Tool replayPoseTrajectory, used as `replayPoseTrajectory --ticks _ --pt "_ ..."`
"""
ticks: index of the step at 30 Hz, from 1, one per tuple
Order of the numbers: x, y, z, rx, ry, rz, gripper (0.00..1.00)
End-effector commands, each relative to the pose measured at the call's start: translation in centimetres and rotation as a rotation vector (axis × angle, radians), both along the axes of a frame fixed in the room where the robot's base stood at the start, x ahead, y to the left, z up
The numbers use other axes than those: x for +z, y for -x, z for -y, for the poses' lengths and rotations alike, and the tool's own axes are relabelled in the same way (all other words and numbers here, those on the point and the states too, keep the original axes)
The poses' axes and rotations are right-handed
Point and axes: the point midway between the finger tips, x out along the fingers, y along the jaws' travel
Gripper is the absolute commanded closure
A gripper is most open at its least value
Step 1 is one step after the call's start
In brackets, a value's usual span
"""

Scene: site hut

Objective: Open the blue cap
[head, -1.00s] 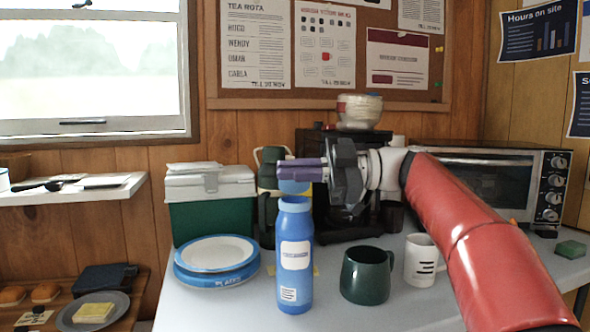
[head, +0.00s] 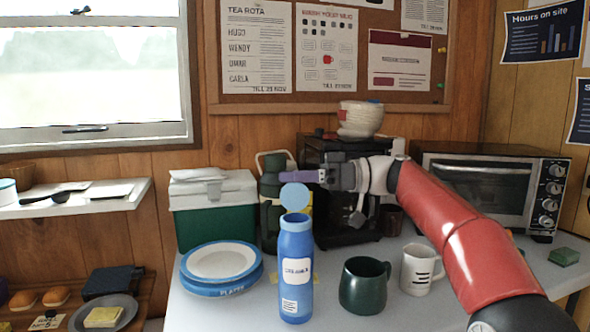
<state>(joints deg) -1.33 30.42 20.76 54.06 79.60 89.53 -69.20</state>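The blue bottle (head: 296,265) stands upright on the table, with a pale label. Its open mouth shows at the top. The round light-blue cap (head: 295,199) is off the mouth, just above it, with its flat face turned towards me. My gripper (head: 297,177) comes in from the right, with its purple fingers level at the upper edge of the cap. The fingers look closed on the cap's edge, though the far finger is hidden.
Stacked plates (head: 222,270) lie left of the bottle. A dark green mug (head: 364,286) and a white mug (head: 421,270) stand to its right. A green and white cool box (head: 213,212), a green flask (head: 270,235) and a black machine (head: 338,215) stand behind.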

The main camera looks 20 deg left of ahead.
Motion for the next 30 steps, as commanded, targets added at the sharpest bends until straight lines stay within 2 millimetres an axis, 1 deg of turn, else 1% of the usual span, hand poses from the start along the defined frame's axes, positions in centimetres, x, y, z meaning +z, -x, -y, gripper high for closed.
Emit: replayPoseTrajectory --ticks 6,12,19,30 --pt "-0.5 -0.9 -0.3 0.003 0.048 -0.145 1.0" --pt "-0.8 -1.4 -0.5 0.002 0.077 -0.232 1.0" --pt "-1.1 -1.7 -0.5 0.0 0.093 -0.277 1.0" --pt "-1.1 -1.7 -0.5 0.002 0.096 -0.284 1.0"
